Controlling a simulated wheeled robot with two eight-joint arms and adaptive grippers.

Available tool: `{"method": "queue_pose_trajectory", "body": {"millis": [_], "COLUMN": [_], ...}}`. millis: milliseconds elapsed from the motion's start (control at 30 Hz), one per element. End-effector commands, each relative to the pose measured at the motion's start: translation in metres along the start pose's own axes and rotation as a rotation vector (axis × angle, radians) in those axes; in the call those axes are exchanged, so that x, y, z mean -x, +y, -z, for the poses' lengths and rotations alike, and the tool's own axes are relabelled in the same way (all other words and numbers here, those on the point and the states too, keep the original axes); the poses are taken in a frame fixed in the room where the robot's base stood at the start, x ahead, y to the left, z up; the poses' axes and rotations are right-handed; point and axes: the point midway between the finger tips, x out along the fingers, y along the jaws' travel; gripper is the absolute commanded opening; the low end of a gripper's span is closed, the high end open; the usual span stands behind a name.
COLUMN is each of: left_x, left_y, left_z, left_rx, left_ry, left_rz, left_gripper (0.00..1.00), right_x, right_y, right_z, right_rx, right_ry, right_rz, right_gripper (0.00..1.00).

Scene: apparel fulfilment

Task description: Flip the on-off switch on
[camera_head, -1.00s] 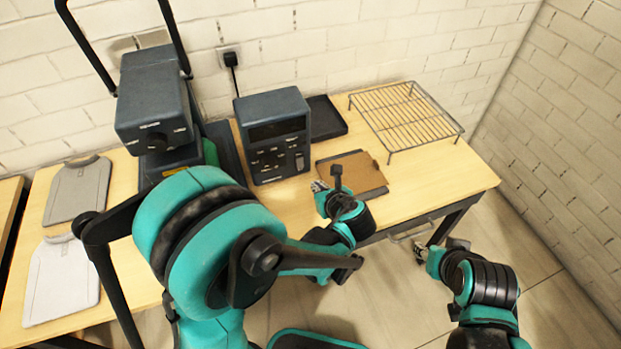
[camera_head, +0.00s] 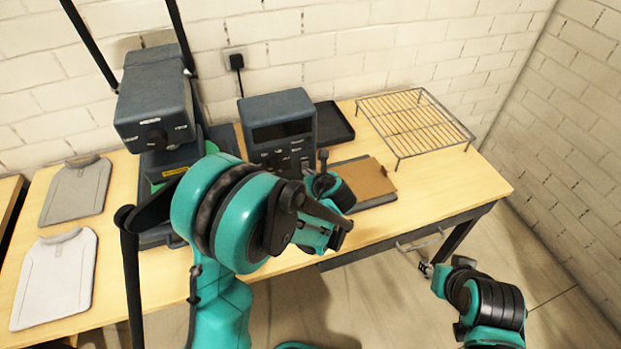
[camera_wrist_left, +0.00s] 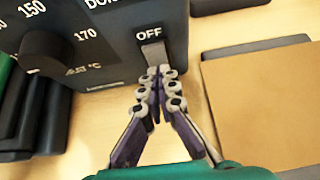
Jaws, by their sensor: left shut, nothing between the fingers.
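The dark control box (camera_head: 262,106) stands on the table against the back wall. In the left wrist view its front panel (camera_wrist_left: 112,45) shows a dial and a small grey switch (camera_wrist_left: 153,52) just below the word OFF. My left gripper (camera_wrist_left: 158,72) is shut and empty, its tips right at the lower end of the switch; whether they touch it I cannot tell. In the head view the left gripper (camera_head: 307,170) is at the lower right front of the box, partly hidden by my arm. My right gripper (camera_head: 425,269) hangs in front of the table, too small to read.
A heat press (camera_head: 155,105) stands left of the box, with two folded shirts (camera_head: 55,280) farther left. A clipboard with brown board (camera_head: 368,178) lies right of the box. A dark tray (camera_head: 333,122) and a wire rack (camera_head: 415,120) stand behind it.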

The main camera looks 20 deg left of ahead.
Motion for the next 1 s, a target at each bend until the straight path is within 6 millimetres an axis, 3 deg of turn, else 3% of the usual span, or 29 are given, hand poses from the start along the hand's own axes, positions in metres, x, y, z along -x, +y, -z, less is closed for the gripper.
{"method": "queue_pose_trajectory", "body": {"millis": [267, 1000], "left_x": [-0.008, 0.004], "left_y": [0.0, 0.0], "left_z": [0.0, -0.016], "left_rx": [0.001, -0.001], "left_ry": [0.0, -0.002], "left_rz": [-0.001, -0.001], "left_gripper": [0.0, 0.0], "right_x": [-0.005, 0.007], "right_y": [0.0, 0.0], "right_z": [-0.004, 0.005], "right_rx": [0.0, 0.0], "right_ry": [0.0, 0.0], "right_rz": [0.0, 0.0], "right_gripper": [0.4, 0.4]}}
